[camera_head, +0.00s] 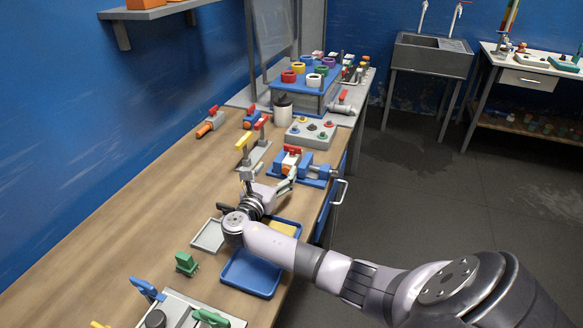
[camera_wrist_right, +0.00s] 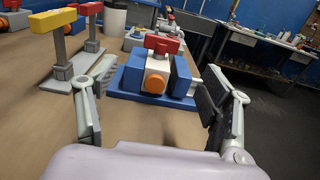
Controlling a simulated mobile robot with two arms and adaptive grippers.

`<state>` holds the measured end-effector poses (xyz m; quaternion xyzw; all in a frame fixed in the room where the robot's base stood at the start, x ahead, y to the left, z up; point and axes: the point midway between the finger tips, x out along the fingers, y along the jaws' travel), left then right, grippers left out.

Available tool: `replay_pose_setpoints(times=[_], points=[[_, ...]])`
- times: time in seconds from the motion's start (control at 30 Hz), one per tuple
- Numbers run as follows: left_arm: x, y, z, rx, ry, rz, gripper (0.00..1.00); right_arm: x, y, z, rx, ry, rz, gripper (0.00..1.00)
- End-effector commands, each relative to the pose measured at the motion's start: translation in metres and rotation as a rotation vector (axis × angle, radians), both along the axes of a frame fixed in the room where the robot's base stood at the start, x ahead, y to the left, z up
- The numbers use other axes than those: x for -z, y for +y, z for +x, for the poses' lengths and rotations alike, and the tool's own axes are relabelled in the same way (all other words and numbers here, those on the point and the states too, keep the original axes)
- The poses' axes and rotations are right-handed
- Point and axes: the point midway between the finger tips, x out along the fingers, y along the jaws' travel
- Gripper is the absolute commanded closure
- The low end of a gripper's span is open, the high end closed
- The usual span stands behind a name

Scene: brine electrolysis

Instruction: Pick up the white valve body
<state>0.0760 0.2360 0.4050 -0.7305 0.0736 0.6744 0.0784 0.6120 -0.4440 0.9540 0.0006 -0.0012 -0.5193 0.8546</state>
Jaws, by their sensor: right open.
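The white valve body (camera_head: 291,161) sits in a blue vise (camera_head: 316,170) on the wooden bench. In the right wrist view, the white valve body (camera_wrist_right: 158,63) shows a red handle on top and an orange round port facing me, between the blue jaws of the vise (camera_wrist_right: 127,83). My right gripper (camera_head: 268,181) is in front of the vise, apart from it. In the wrist view its two fingers (camera_wrist_right: 156,88) are spread wide, with nothing between them; the valve body shows centred beyond the gap. My left gripper is not in view.
A stand with yellow and red T-handles (camera_wrist_right: 62,65) rises left of the vise, close to my left-hand finger. A blue tray (camera_head: 247,275) with a yellow item lies below my wrist. A grey button box (camera_head: 312,132) stands behind the vise.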

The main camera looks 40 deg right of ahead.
Motion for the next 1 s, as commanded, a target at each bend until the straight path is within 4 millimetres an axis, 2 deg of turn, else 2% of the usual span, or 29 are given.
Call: replay_pose_setpoints(times=[0.03,0.2,0.53,0.87,1.0], points=[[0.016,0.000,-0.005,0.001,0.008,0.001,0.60,0.006,-0.011,0.005,0.002,-0.005,-0.002,0.27],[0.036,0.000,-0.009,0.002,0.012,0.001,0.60,0.005,-0.039,0.020,0.001,-0.003,-0.002,0.27],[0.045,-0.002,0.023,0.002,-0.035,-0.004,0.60,-0.001,-0.058,0.029,0.000,-0.001,0.000,0.27],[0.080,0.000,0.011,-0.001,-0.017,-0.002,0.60,-0.004,-0.096,0.043,0.001,-0.001,0.000,0.27],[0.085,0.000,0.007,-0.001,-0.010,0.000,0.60,-0.007,-0.104,0.047,0.000,-0.001,0.000,0.27]])
